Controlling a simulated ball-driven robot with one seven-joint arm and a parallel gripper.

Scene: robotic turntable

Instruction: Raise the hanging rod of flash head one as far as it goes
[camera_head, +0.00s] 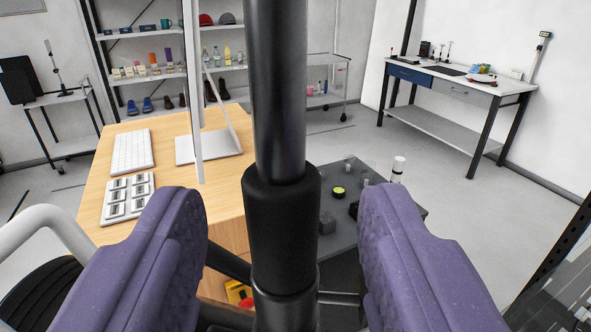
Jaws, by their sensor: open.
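A dark vertical rod (289,90), which looks like the hanging rod, runs down from the top edge through the middle of the view. A thicker black sleeve (282,225) surrounds its lower part, with a shiny dark section below. My gripper (283,205) is open, with one purple finger on each side of the sleeve. Gaps show between the sleeve and both fingers, so neither appears to touch it. No flash head can be made out, and the rod's upper end is out of view.
A wooden desk (222,172) with a keyboard (132,151) and a monitor stands behind on the left. A dark grey table (349,172) with small items is behind the rod. Shelves (166,78) and a workbench (455,82) stand farther back. Open floor lies at right.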

